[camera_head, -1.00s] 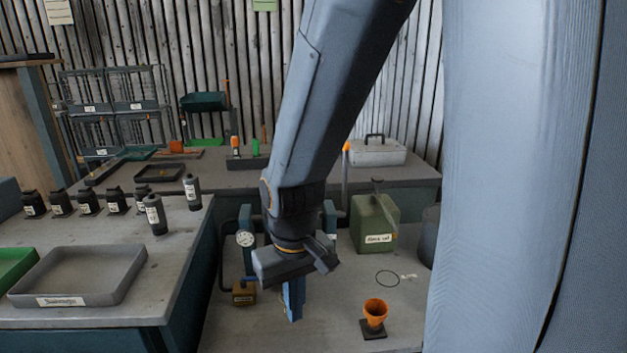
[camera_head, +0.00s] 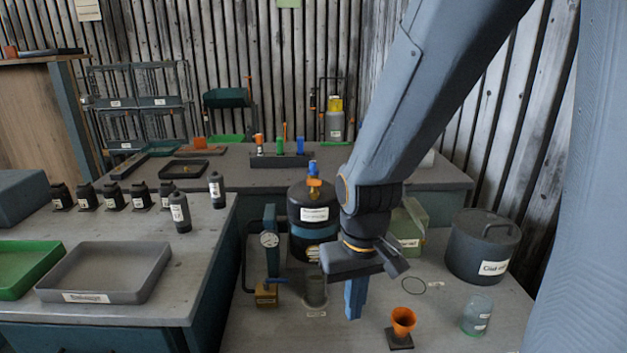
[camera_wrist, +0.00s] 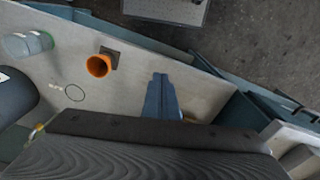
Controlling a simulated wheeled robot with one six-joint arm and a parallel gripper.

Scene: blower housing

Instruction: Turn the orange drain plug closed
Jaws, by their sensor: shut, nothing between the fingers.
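No part can be told for sure as the drain plug. An orange fitting (camera_head: 314,182) with a blue top sits on a black labelled tank (camera_head: 315,228) at the back of the low bench, left of my arm in the head view. My gripper (camera_head: 354,308) points down over the bench, right of and nearer than the tank, its blue fingers together and empty. The fingers also show in the wrist view (camera_wrist: 160,92). An orange funnel-like cup (camera_head: 403,320) on a dark square base stands right of the gripper, apart from it; it also shows in the wrist view (camera_wrist: 98,66).
A gauge (camera_head: 269,240) on a blue post stands left of the tank. A dark lidded pot (camera_head: 482,250), a glass jar (camera_head: 477,315) and a thin ring (camera_head: 413,286) are at right. A green can (camera_head: 410,235) is partly hidden by my arm. A grey tray (camera_head: 105,272) is on the left bench.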

